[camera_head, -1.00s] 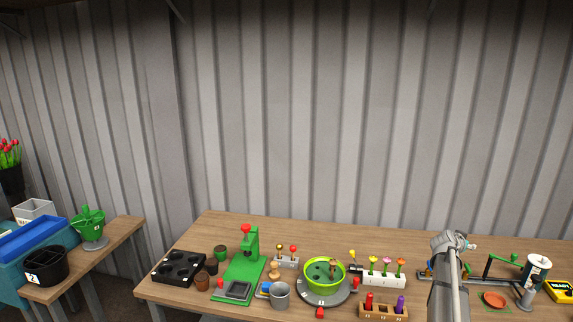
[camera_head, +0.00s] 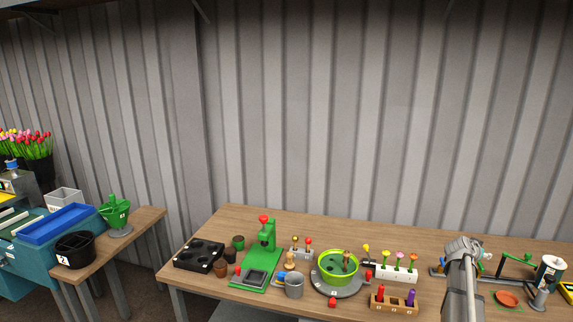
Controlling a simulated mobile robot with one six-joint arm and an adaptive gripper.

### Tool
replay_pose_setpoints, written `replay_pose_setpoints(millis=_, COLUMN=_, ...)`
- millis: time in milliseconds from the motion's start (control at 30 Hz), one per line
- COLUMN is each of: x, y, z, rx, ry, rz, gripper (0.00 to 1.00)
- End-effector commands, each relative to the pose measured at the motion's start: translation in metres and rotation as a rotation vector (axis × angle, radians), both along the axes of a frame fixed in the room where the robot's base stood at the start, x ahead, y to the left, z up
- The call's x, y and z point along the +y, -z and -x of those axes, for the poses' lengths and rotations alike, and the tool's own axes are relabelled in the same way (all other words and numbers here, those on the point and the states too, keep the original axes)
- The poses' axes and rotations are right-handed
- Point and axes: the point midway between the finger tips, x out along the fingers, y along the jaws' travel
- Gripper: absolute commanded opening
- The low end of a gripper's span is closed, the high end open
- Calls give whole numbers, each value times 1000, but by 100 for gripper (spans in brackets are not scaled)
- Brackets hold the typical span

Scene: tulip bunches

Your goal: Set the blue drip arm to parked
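A small blue part (camera_head: 439,268) shows at the left end of a low rail fixture on the right of the workbench; it may belong to the blue drip arm, but its setting cannot be made out. A green arm (camera_head: 515,259) stands out on the right part of the same fixture. My grey arm (camera_head: 463,285) rises in front of the fixture and hides its middle. My gripper cannot be made out in this view.
On the workbench (camera_head: 250,215) stand a green press (camera_head: 268,240), a lime bowl (camera_head: 337,268) on a grey disc, a grey mug (camera_head: 294,286), a white flower block (camera_head: 394,273) and a terracotta saucer (camera_head: 507,299). A side bench (camera_head: 150,222) stands left.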

Motion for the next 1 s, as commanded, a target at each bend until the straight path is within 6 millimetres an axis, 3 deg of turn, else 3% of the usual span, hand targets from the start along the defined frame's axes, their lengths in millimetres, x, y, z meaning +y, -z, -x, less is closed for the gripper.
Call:
replay_pose_setpoints(millis=267, x=48, y=18, z=4, rx=70, ry=-30, rz=-54, gripper=68)
replay_pose_setpoints(millis=467, x=101, y=39, z=10, rx=153, ry=-72, rz=-117, gripper=68)
replay_pose_setpoints(millis=567, x=141, y=53, z=17, rx=217, ry=-112, rz=-164, gripper=68)
replay_pose_setpoints(millis=767, x=239, y=88, z=41, rx=389, ry=-239, rz=-281, gripper=68)
replay_pose_setpoints(millis=1000, x=354, y=123, z=86, rx=609, ry=-446, rz=-419, gripper=68)
